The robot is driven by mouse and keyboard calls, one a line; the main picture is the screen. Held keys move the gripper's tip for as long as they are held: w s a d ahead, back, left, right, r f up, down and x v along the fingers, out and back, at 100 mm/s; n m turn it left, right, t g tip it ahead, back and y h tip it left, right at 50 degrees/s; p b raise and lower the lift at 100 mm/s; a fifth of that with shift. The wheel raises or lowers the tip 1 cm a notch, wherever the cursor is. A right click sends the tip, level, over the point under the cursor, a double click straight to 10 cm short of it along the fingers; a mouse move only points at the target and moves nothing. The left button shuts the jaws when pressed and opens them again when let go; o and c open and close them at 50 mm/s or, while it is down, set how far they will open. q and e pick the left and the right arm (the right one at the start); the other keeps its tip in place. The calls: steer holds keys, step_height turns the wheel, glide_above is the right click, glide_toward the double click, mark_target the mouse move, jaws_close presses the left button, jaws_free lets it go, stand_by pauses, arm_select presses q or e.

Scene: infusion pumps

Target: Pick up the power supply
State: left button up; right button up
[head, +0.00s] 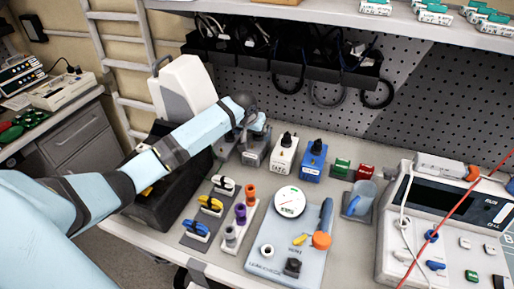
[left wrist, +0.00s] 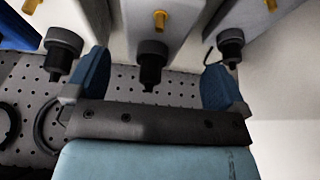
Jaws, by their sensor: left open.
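A row of upright box units with black tops stands at the back of the bench; no readable label marks which is the power supply. They are a grey box (head: 256,152), a white box (head: 284,156) and a blue box (head: 313,162). My left gripper (head: 250,122) is at the top of the grey box and partly hides it. In the left wrist view, the open fingers (left wrist: 155,82) stand on either side of the middle box's black top connector (left wrist: 152,66), with gaps visible on both sides. My right gripper is not in view.
A black cable rack (head: 285,62) hangs on the pegboard behind. A black bin (head: 170,185) and a white case (head: 184,88) stand left. A blue-grey panel (head: 285,235) is in front, and a large instrument (head: 450,225) is right.

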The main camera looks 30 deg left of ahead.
mark_target(256, 138)
arm_select(q)
steer(key=x, duration=0.5)
steer(key=shift+w+d+f, duration=0.25)
steer(key=shift+f, duration=0.05)
steer(key=c, duration=1.1)
steer(key=shift+r, duration=0.1)
steer(key=shift+c, duration=1)
